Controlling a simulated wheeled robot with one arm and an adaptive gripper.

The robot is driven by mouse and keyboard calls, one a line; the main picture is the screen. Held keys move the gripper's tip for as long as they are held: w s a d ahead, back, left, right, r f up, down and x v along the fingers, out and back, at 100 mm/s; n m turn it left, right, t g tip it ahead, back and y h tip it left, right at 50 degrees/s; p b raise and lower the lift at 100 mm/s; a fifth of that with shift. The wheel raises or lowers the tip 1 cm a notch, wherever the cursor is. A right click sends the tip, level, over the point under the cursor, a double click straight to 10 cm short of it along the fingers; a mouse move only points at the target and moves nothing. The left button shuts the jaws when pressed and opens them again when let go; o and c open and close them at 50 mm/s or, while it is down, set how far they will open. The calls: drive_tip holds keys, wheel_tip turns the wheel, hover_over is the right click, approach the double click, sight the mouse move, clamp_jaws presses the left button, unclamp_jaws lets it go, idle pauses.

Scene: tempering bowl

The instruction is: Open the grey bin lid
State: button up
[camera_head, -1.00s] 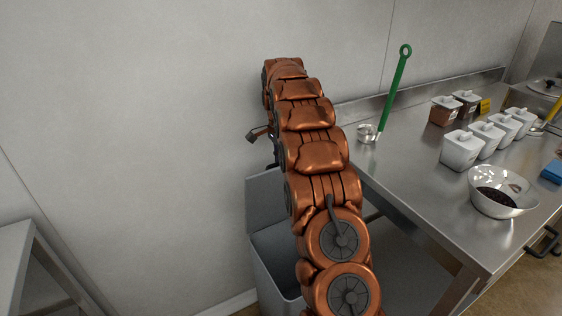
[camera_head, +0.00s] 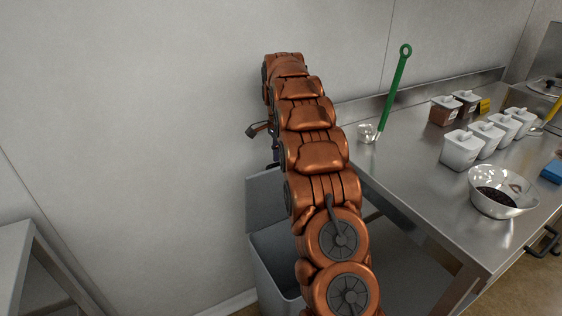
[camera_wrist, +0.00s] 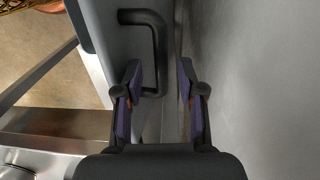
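The grey bin (camera_head: 258,268) stands on the floor by the wall, partly hidden behind my arm. Its lid (camera_head: 262,196) is raised and stands about upright at the bin's back, near the wall, and the bin's mouth is open. In the wrist view a grey panel, seemingly the lid (camera_wrist: 98,32), carries a black bar handle (camera_wrist: 157,45). My gripper (camera_wrist: 160,78) is open, its fingers apart. The handle's near end lies close to the left finger; I cannot tell if they touch. In the head view my arm hides most of the gripper.
A steel table (camera_head: 408,185) to the right holds a ladle with a green handle (camera_head: 394,92), several lidded containers and a glass bowl (camera_head: 503,203). The wall (camera_head: 130,110) is close behind the bin. Another table (camera_head: 14,262) stands at the left.

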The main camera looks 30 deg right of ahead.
drive_tip(key=r, duration=0.5)
drive_tip(key=shift+w+r, duration=0.1)
drive_tip(key=shift+w, duration=0.15)
drive_tip(key=shift+r, duration=0.35)
